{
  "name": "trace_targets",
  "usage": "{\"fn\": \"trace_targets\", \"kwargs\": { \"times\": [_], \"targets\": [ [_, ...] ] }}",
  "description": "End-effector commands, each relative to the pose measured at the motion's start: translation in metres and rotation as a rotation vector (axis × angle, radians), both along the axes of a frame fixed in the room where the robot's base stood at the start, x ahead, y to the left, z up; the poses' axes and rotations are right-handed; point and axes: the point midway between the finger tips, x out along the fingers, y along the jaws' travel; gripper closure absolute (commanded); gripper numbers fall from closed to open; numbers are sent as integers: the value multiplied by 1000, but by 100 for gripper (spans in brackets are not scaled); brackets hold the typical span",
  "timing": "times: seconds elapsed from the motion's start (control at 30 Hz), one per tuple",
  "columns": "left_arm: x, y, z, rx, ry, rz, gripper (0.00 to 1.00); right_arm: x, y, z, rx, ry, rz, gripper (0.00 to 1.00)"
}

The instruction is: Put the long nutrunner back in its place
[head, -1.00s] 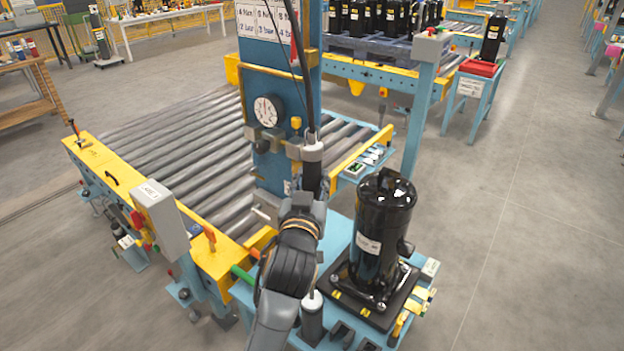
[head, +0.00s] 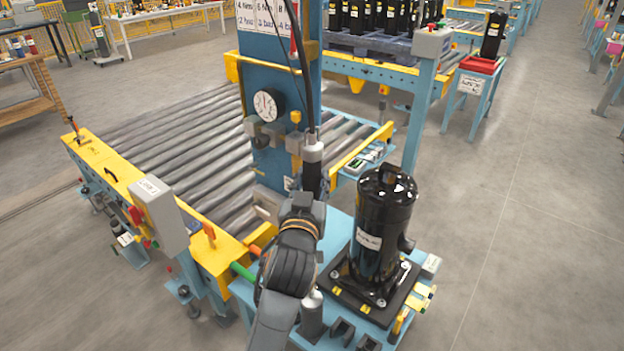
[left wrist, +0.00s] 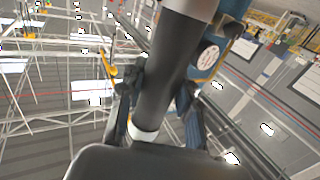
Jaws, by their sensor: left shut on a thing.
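The long nutrunner (head: 312,178) is an upright dark cylinder with a grey collar and a cable at its top. It stands close in front of the blue column (head: 275,85). My left gripper (head: 308,202) is shut on its body; its own arm hides the lower part. In the left wrist view the nutrunner (left wrist: 165,75) runs between the two fingers (left wrist: 158,98), with a white band at its lower end. Grey clamp-like parts (head: 293,144) on the column sit beside the collar; I cannot tell whether they touch it. My right gripper is out of view.
A black compressor (head: 380,225) stands on a dark base plate at the right of the blue bench. Another dark tool with a grey top (head: 312,314) stands at the bench front. A roller conveyor (head: 180,150) lies left and behind. Floor is clear at right.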

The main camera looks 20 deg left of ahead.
Motion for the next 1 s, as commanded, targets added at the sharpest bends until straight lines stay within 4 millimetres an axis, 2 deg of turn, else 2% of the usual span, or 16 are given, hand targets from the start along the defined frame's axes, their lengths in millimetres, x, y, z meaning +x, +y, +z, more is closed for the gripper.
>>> {"fn": "trace_targets", "kwargs": {
  "times": [0.07,0.1,0.2,0.4,0.43,0.57,0.77,1.0],
  "targets": [
    [0,0,3,0,-12,-1,100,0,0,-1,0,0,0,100],
    [0,0,4,0,-12,-1,59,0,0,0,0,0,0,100],
    [0,0,3,0,-9,-1,40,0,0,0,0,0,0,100],
    [0,0,1,0,-4,0,40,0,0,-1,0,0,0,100],
    [0,0,-5,0,9,1,40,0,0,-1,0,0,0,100],
    [0,0,0,0,6,0,40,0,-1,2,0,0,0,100],
    [0,0,30,1,1,0,40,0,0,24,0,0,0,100],
    [0,0,80,0,0,0,40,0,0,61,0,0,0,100]
  ]
}}
